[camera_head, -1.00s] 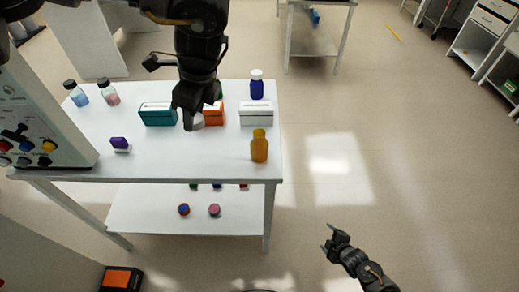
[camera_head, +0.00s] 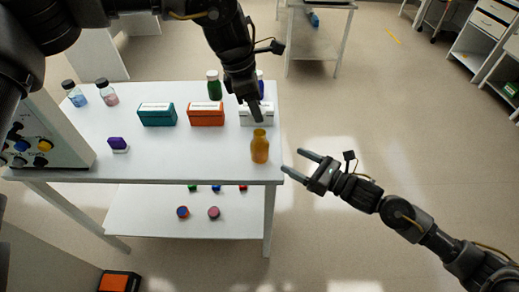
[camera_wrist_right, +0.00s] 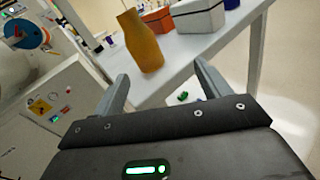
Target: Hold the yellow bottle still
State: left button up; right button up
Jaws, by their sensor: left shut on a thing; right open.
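The yellow bottle (camera_head: 260,148) stands upright near the right front corner of the white table (camera_head: 180,165), with no lid visible on its neck. It also shows in the right wrist view (camera_wrist_right: 140,42), tilted by the camera angle, beyond the fingertips. My left gripper (camera_head: 257,116) is just above and behind the bottle, in front of the white box. It is shut on a small pale thing, mostly hidden now against that box. My right gripper (camera_head: 293,163) is open and empty, right of the bottle and beyond the table edge; its fingers point at the bottle.
Behind the bottle are a white box (camera_head: 247,119), an orange box (camera_head: 206,115) and a teal box (camera_head: 157,115). A green bottle (camera_head: 214,86) and a partly hidden blue bottle (camera_head: 260,83) stand farther back.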

aim_at(259, 146)
pick_arm(q)
jog(key=m, duration=0.3)
jog(key=shift+w+d+r+g, duration=0.15)
jog(key=shift+w+d+g, duration=0.1)
jog(key=shift+g, duration=0.15)
pick_arm(e)
jog(key=s+r+n, duration=0.1)
jog(key=a+n+y, duration=0.1)
jog(key=shift+s+a+r+n+g, duration=0.1)
jog(key=shift+s+r+n+g, duration=0.3)
jog(key=x, duration=1.2)
jog(key=c, duration=1.5)
pick_arm(q)
jog(key=shift+f, duration=2.5)
jog(key=shift+f, duration=0.1)
jog(key=shift+f, duration=0.8)
jog(key=shift+d+f, duration=0.1)
jog(key=shift+f, duration=0.4)
